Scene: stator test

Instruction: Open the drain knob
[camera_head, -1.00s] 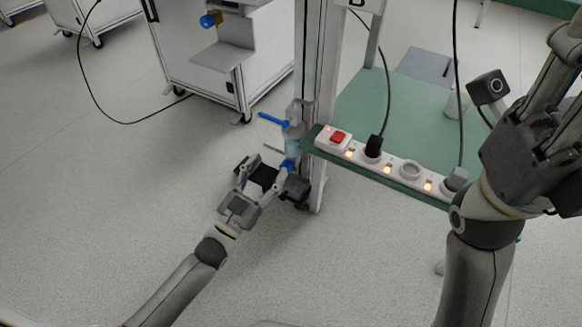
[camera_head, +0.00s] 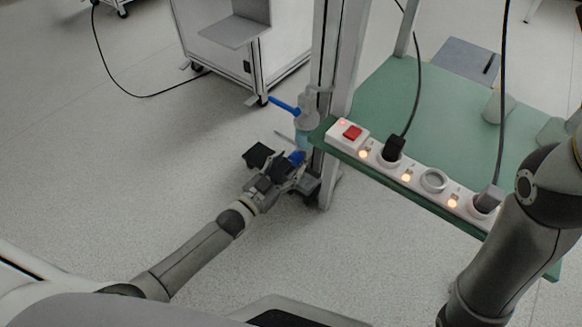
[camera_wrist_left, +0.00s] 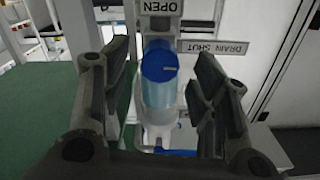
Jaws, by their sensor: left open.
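The blue drain knob (camera_head: 297,157) is at the bottom of a clear-bowled filter unit (camera_head: 306,120) on the metal post. In the left wrist view the round blue knob (camera_wrist_left: 160,63) faces the camera, with the clear bowl (camera_wrist_left: 158,95) behind it. My left gripper (camera_head: 281,167) is open beside the knob. In the wrist view its fingers stand on both sides of the knob, with gaps visible; how deep the knob sits between them is unclear. A blue lever (camera_head: 284,105) sticks out from the unit. My right gripper is out of view.
Labels reading "OPEN" (camera_wrist_left: 161,7) and "DRAIN SHUT" (camera_wrist_left: 214,47) show near the knob. A green bench (camera_head: 390,95) with a lit power strip (camera_head: 408,176) stands right of the post (camera_head: 340,60).

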